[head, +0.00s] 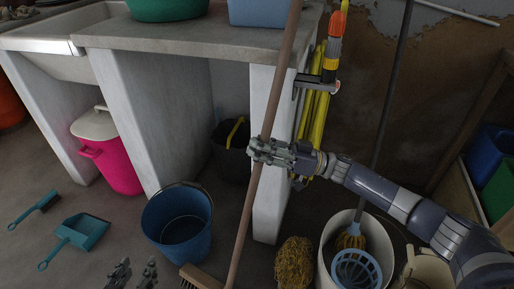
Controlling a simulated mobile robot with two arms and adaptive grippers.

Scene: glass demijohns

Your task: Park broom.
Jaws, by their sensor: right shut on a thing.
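The broom has a long wooden handle (249,205) that runs from the top edge down to the floor, leaning a little. Its bristled head (201,277) is at the bottom edge, partly cut off. My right gripper (262,151) is shut on the handle around mid-height, in front of the concrete support. My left gripper (135,269) is low at the bottom edge, its two fingers apart and empty, left of the broom head. A grey wall holder (318,84) is on the support's right side, beside yellow poles (316,112).
A blue bucket (177,222) stands left of the broom. A white bucket (338,236) with a mop and a straw-coloured bundle (294,262) stand right. A teal dustpan (79,232), hand brush (37,207) and pink bin (113,160) are left. The concrete counter (190,36) overhangs behind.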

